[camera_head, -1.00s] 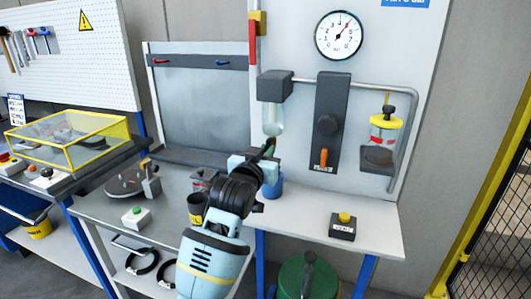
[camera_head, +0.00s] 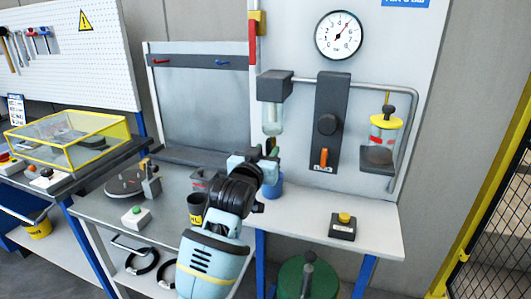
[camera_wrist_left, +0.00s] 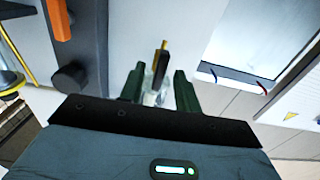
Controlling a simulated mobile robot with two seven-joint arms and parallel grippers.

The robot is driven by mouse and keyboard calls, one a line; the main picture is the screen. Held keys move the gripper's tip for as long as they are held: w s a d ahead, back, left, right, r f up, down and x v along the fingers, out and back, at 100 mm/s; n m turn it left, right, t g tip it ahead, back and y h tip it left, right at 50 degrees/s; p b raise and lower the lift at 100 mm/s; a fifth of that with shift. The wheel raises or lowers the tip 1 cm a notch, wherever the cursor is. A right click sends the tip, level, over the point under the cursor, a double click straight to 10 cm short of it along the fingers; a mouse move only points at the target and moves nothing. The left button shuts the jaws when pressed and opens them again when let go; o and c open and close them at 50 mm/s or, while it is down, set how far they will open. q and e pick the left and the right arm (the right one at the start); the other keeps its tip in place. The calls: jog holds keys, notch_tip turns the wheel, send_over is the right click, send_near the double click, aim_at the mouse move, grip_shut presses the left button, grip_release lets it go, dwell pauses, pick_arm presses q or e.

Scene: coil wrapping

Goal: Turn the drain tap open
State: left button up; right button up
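A filter with a dark head (camera_head: 275,87) and a clear bowl (camera_head: 274,122) hangs on the wall panel. In the left wrist view, a small tap with a dark handle and brass-coloured end (camera_wrist_left: 161,57), apparently the drain tap, shows just past my fingertips. My left gripper (camera_head: 268,148) is below the bowl; in the left wrist view its two dark green fingers (camera_wrist_left: 158,78) are apart, with the clear bowl (camera_wrist_left: 156,92) seen between them. I cannot tell whether a finger touches the tap. In the head view the tap is mostly hidden by the gripper. My right gripper is not in view.
A black panel with a round knob (camera_head: 327,124) and an orange lever (camera_head: 323,159) is close to the right. A blue cup (camera_head: 273,187) stands below my left gripper. A yellow-button box (camera_head: 343,226) sits on the bench (camera_head: 300,218). A gauge (camera_head: 339,36) is above.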

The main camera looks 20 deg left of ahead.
pick_arm(q)
jog(key=s, duration=0.7)
jog(key=shift+s+a, duration=0.15)
jog(key=shift+s, duration=0.25)
jog(key=s+f+m+g, duration=0.15)
jog(key=s+f, duration=0.35)
jog(key=f, duration=0.8)
jog(key=s+f+g, duration=0.3)
jog(key=s+f, duration=0.2)
jog(key=f, duration=0.8)
jog(key=s+f+g, duration=0.2)
jog(key=s+f, duration=0.7)
jog(key=s, duration=0.3)
jog(key=s+a+f+g+h, duration=0.1)
jog(key=s+f+g, duration=0.1)
jog(key=s+f, duration=0.7)
jog(key=s, duration=0.3)
jog(key=shift+a+f, duration=0.15)
jog(key=shift+a, duration=0.1)
